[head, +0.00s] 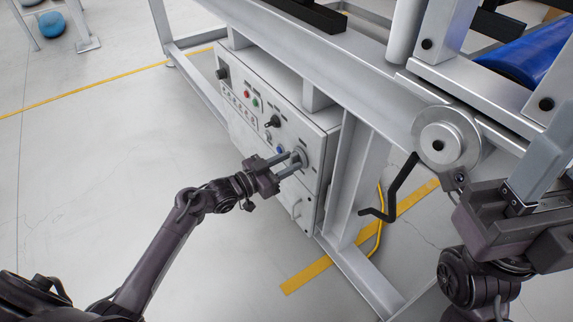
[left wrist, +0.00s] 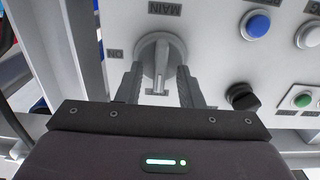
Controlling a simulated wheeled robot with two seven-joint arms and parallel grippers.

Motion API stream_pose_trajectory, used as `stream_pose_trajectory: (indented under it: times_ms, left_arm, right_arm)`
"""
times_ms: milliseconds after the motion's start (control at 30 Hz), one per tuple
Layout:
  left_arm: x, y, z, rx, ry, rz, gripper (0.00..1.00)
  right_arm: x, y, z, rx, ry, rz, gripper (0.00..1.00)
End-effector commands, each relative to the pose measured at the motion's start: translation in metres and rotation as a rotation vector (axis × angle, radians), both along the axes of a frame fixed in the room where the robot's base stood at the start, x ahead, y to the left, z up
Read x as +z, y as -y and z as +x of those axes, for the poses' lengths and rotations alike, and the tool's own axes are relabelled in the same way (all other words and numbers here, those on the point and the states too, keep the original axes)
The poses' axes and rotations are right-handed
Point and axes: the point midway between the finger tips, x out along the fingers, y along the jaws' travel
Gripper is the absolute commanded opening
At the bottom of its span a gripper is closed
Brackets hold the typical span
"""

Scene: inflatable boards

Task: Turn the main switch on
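The main switch is a round grey rotary knob with a bar handle (left wrist: 160,66) on the front of the control box (head: 262,140). The labels MAIN and ON appear upside down near it in the left wrist view. In the head view the switch (head: 302,157) is partly hidden by my left gripper (head: 288,165). In the left wrist view the fingers of my left gripper (left wrist: 160,80) are apart, one on each side of the handle, with visible gaps. My right gripper (head: 535,180) is at the right edge, away from the box, its fingertips unclear.
The box also carries a blue button (left wrist: 257,25), a black selector (left wrist: 242,97) and a green button (left wrist: 302,100). A frame leg (head: 352,185) and a black crank (head: 397,190) stand right of the box. Open floor (head: 90,165) lies left.

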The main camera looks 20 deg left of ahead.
Motion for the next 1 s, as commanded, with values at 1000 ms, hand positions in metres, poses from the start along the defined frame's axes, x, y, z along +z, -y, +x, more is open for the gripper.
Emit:
stream_pose_trajectory:
  times_ms: [1000]
  left_arm:
    - [0.0000,0.0002,-0.0013,-0.002,0.089,0.117,0.00]
  right_arm:
    - [0.0039,0.0003,-0.0004,0.000,0.001,0.002,0.36]
